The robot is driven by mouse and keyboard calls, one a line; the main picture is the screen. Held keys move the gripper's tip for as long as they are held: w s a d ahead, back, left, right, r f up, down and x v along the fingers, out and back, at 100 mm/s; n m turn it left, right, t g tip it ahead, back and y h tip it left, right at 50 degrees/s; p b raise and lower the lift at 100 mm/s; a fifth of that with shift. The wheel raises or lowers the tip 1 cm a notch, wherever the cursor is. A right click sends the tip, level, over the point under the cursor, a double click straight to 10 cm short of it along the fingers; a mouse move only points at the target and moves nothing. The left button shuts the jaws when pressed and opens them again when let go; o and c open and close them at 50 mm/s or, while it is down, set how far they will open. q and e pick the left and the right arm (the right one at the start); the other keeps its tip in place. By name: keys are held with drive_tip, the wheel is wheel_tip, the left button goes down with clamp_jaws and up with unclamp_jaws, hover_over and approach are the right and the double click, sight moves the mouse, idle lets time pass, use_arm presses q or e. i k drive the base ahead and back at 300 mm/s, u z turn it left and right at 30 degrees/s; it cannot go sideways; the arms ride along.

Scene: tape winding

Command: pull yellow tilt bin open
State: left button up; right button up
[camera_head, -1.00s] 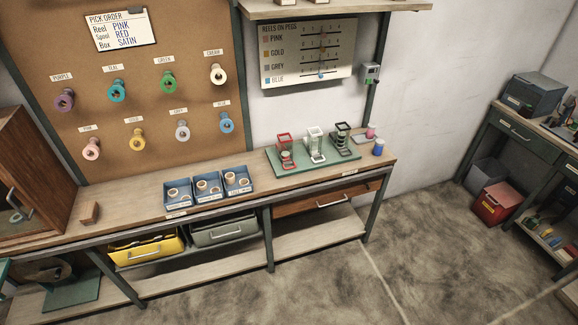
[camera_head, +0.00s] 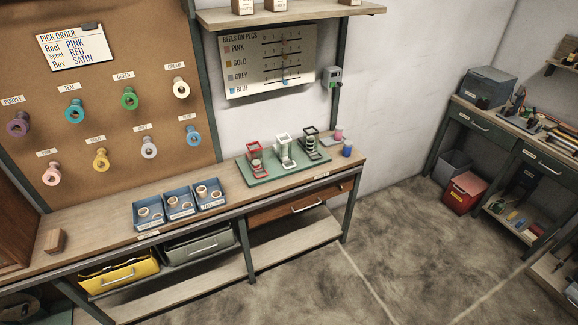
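The yellow tilt bin (camera_head: 119,275) hangs under the workbench at the lower left of the head view. It has a pale bar handle (camera_head: 118,280) across its front. Its front looks slightly tipped, but I cannot tell how far it stands open. A grey tilt bin (camera_head: 200,246) of the same kind hangs to its right. Neither of my grippers shows in the head view.
The workbench (camera_head: 100,232) carries blue trays (camera_head: 180,202), a wooden block (camera_head: 54,241) and a green mat (camera_head: 262,174) with small stands. A wooden drawer (camera_head: 300,205) is under its right part. The floor (camera_head: 300,285) in front is clear. A red bin (camera_head: 464,193) stands farther right.

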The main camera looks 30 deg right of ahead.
sight(93, 279)
drive_tip(key=k, duration=0.45)
drive_tip(key=u, duration=0.9)
drive_tip(key=i, duration=1.35)
drive_tip(key=z, duration=0.3)
